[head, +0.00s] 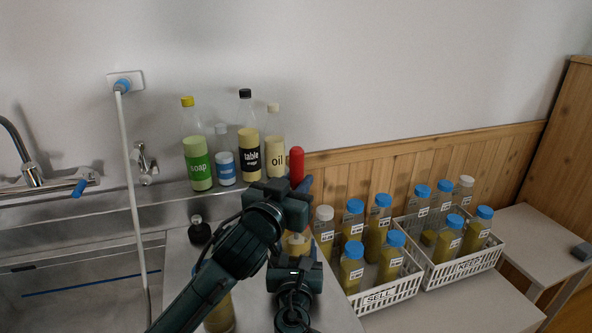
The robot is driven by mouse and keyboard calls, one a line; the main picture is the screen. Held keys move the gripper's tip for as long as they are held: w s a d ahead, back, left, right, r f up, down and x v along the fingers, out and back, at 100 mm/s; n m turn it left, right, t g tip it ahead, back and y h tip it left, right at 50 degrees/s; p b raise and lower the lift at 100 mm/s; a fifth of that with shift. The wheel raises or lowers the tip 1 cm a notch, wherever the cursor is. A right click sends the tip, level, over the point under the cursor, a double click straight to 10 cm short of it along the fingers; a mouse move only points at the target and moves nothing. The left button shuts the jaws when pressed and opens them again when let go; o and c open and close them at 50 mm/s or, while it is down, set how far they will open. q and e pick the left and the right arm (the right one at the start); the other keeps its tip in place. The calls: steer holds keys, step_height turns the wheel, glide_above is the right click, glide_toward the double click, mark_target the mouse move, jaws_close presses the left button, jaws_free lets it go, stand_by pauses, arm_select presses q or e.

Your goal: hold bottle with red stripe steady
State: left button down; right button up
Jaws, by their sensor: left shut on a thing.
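My left arm comes in from the lower left, and its gripper (300,187) is beyond the dark wrist, in front of the wall. It is shut on a red rounded thing (296,165) that sticks up above it; the wrist hides the lower part. Lower down, my right gripper (296,262) shows only in part, and its fingers are not clear. A bottle with yellowish content (298,243) is mostly hidden behind my arms. Another yellowish bottle (221,315) is partly covered by my left forearm. I cannot make out a red stripe on any bottle.
Soap (198,162), table vinegar (249,154) and oil (275,158) bottles stand on the back ledge. Two white crates, SELL (380,296) and KEEP (468,265), hold several capped jars. A dark-capped bottle (199,231) stands beside the sink (60,290). The counter's front right is clear.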

mark_target(294, 167)
arm_select(q)
steer(key=shift+f, duration=1.2)
steer(key=shift+r, duration=0.1)
steer(key=shift+r, duration=3.1)
steer(key=shift+f, duration=3.2)
steer(key=shift+r, duration=3.2)
